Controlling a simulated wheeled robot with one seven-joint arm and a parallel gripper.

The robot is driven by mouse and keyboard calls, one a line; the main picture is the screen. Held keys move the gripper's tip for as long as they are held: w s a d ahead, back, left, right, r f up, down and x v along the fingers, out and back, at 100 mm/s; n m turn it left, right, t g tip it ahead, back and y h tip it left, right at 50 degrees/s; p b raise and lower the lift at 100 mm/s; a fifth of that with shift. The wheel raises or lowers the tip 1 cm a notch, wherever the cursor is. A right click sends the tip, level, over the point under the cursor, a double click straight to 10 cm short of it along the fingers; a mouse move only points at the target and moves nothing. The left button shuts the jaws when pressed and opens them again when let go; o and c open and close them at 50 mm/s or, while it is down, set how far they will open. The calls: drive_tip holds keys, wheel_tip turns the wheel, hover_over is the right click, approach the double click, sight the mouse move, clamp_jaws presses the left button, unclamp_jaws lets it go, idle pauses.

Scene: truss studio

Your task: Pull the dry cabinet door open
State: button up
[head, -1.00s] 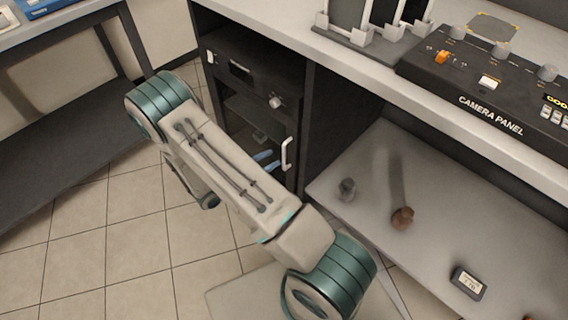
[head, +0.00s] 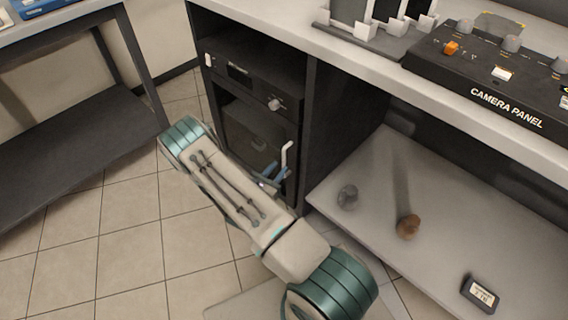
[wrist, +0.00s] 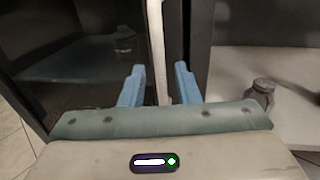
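The dry cabinet (head: 250,75) is black and stands under the counter. Its dark glass door (head: 245,130) looks shut. A white vertical handle (head: 285,160) is on the door's right side; in the wrist view the handle (wrist: 157,50) runs down between my two blue fingers. My gripper (head: 270,178) is at the handle's lower part, partly hidden by my arm in the head view. In the wrist view my gripper (wrist: 159,85) is open, with visible gaps between the handle and both fingers. The handle's lower end is hidden behind my gripper.
Right of the cabinet, a low grey shelf (head: 440,225) holds a grey item (head: 347,196), a brown item (head: 408,227) and a small display device (head: 480,294). A dark table (head: 70,150) stands at left. The tiled floor (head: 130,250) between is clear.

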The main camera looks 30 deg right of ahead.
sight(283, 163)
drive_tip(key=shift+b+x, duration=0.3)
drive_tip(key=shift+x, duration=2.05)
clamp_jaws()
drive_tip(key=shift+a, duration=0.1)
